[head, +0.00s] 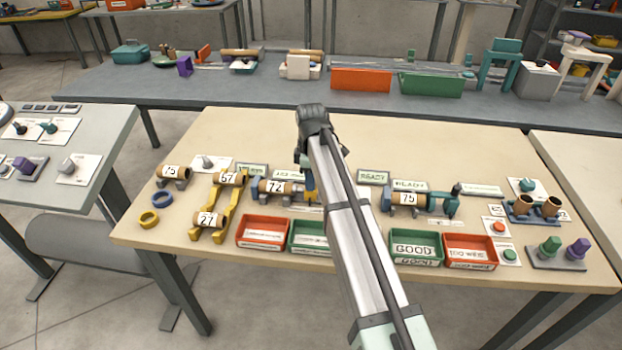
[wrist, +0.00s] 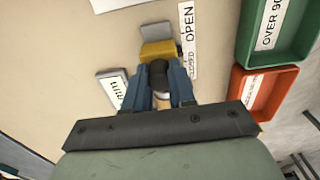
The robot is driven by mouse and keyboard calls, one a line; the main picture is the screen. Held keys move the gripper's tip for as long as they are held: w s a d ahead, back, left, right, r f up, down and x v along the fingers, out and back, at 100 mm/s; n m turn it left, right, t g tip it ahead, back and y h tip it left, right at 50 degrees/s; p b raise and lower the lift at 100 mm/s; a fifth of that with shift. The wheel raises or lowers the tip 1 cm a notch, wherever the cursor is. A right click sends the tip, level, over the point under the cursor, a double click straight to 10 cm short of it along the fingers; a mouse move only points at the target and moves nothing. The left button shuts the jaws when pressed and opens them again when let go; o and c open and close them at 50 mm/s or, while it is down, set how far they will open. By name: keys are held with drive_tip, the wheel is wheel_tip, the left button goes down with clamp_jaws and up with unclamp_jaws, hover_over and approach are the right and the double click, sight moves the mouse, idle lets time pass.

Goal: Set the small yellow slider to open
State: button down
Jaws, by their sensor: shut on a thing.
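The small yellow slider (head: 311,188) is beside the right end of the tube marked 72 (head: 272,187) on the tan table. In the wrist view the slider's yellow block (wrist: 158,50) is between the OPEN and CLOSED ends of its label (wrist: 188,42), clear of the OPEN end. My gripper (wrist: 160,72) comes down at the slider, its blue-grey fingers shut on it. A dark rounded piece and a tan piece show between the fingers. The fingers hide the exact contact. In the head view my arm covers part of my gripper (head: 305,162).
A red bin (head: 262,231) and a green bin (head: 308,236) stand close on the front side. They also show in the wrist view, red (wrist: 238,82) and green (wrist: 246,45). A small label plate (wrist: 112,88) lies left of the fingers. The table behind is clear.

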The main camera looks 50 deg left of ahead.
drive_tip(key=shift+w+d, duration=0.8)
drive_tip(key=c, duration=0.9)
unclamp_jaws()
drive_tip(key=shift+c, duration=0.2)
wheel_tip(320, 180, up, 14)
drive_tip(key=shift+f, duration=0.1)
